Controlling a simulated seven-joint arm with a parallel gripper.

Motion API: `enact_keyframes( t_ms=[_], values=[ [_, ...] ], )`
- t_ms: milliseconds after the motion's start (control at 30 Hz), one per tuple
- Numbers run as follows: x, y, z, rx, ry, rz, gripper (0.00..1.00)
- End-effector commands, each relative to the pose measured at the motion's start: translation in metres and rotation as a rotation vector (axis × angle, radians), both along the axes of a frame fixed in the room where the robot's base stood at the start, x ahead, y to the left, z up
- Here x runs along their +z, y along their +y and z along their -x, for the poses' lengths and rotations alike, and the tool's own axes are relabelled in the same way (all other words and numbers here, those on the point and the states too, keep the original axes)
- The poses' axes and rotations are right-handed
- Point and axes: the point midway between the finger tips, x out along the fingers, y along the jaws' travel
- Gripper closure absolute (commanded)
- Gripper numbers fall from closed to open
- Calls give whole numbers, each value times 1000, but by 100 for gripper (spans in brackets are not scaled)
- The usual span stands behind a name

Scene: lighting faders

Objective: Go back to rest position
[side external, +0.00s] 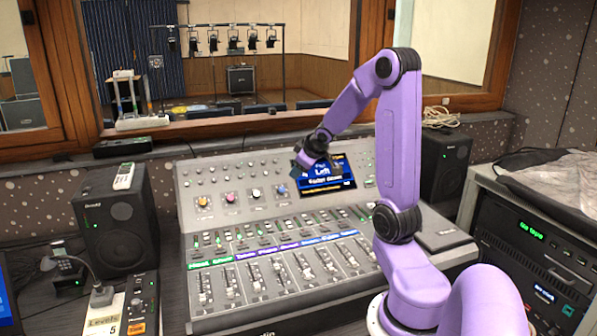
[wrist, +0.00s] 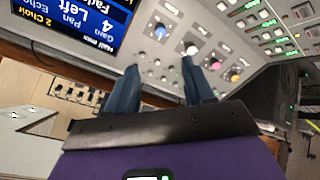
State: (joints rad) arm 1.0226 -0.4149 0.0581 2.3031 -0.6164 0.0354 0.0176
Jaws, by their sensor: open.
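Beyond the fingers is the console's knob panel (wrist: 165,25), with a white, a purple and an orange knob. The display (wrist: 75,28) appears upside down at the upper left of the wrist view. The fingers look clear of the panel, though the exact gap is hard to judge.
Black speakers flank the console, one at left (side external: 118,222) and one at right (side external: 447,165). An equipment rack (side external: 545,240) stands on the right. A wooden window frame (side external: 230,127) runs behind.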

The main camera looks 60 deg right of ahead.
Motion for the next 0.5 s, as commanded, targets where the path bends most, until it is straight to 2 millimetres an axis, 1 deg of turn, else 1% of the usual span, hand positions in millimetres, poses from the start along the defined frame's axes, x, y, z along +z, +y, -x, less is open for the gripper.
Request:
enact_keyframes(
  t_ms=[167,267,367,467,500],
  values=[
    [0,2,-1,3,0,0,48],
    [0,15,-6,27,9,-8,48],
    [-1,46,-15,81,31,-26,48],
    [-3,90,-22,156,68,-50,48],
    [-4,110,-23,189,86,-62,48]
  ],
)
